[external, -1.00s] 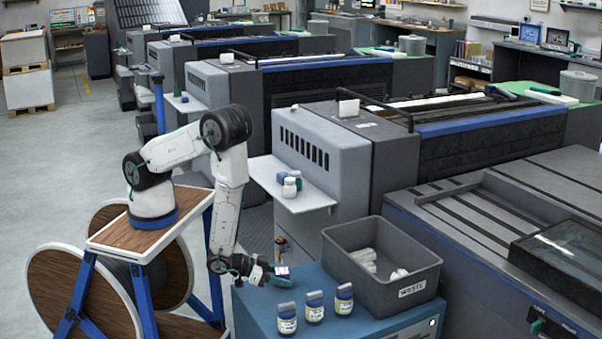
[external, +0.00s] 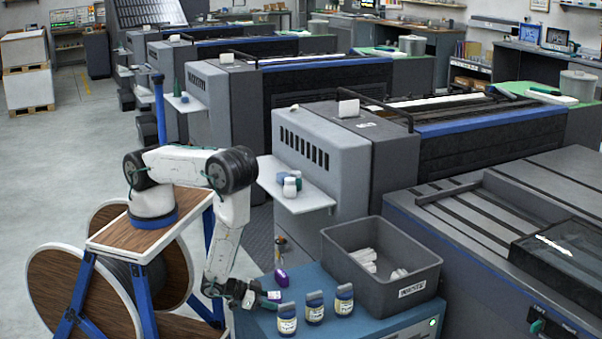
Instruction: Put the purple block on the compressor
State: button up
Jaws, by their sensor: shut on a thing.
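The purple block (external: 281,277) shows small and tilted at the tip of my gripper (external: 272,294), which is shut on it. The block projects up and back from the jaws. A small pale and blue part shows at the jaw end, too small to make out. The blue cabinet (external: 262,322) with a green light, which looks like the compressor, is below them. The block and gripper are over its back left corner. I cannot tell whether the block touches its top.
Several ink bottles (external: 314,309) stand in a row on the cabinet's front part, just right of my gripper. A grey waste bin (external: 395,290) with white items takes up its right side. A press with a side shelf (external: 300,200) holding small bottles stands behind.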

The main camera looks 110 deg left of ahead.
jog(key=shift+f, duration=0.1)
jog(key=o, duration=1)
jog(key=shift+c, duration=0.2)
